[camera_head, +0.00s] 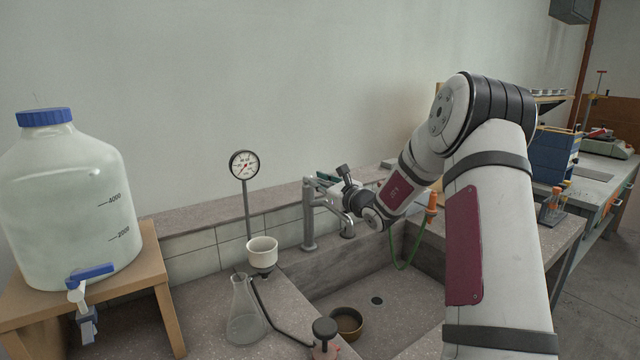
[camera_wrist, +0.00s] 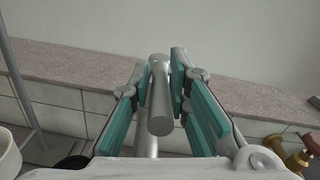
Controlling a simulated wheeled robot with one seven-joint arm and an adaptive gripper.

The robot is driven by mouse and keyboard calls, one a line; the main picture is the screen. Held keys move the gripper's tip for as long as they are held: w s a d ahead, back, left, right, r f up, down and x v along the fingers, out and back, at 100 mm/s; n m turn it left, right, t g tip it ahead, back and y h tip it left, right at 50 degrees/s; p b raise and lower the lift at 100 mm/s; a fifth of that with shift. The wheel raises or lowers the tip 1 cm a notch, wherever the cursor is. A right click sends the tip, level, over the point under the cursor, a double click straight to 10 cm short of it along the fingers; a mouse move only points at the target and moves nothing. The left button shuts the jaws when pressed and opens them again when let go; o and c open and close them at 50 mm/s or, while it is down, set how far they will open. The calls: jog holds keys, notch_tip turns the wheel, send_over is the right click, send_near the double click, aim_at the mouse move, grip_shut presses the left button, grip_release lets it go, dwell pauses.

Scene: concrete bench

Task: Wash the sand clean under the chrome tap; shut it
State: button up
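The chrome tap (camera_head: 309,228) stands at the back edge of the stone sink (camera_head: 345,268). I can make out no water stream below its spout. A round brass pan (camera_head: 346,321) sits on the sink floor beside the drain; the sand cannot be made out clearly inside it. My gripper (camera_head: 334,181) is at the top of the tap, partly hidden by its own wrist. In the wrist view its teal-padded fingers (camera_wrist: 160,85) stand apart on either side of a grey bar of the tap (camera_wrist: 159,112), with a gap visible.
A glass flask (camera_head: 245,312), a white funnel (camera_head: 262,252) and a pressure gauge (camera_head: 244,165) stand left of the sink. A black-knobbed thing (camera_head: 325,328) is at the front rim. A large water carboy (camera_head: 70,200) is far left. A green hose (camera_head: 404,262) hangs at the sink's right.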

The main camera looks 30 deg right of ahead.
grip_shut()
jog(key=g+p, duration=0.1)
jog(key=r+g+p, duration=0.1)
jog(key=p, duration=0.1)
jog(key=shift+w+a+r, duration=0.1)
jog(key=shift+w+r, duration=0.05)
jog(key=shift+r, duration=0.15)
jog(key=shift+w+r+g+p, duration=0.2)
jog(key=shift+g+p, duration=0.6)
jog(key=shift+p, duration=0.4)
jog(key=o, duration=0.6)
grip_release()
jog(key=shift+o, duration=0.2)
jog(key=v, duration=1.1)
jog(key=shift+s, duration=0.45)
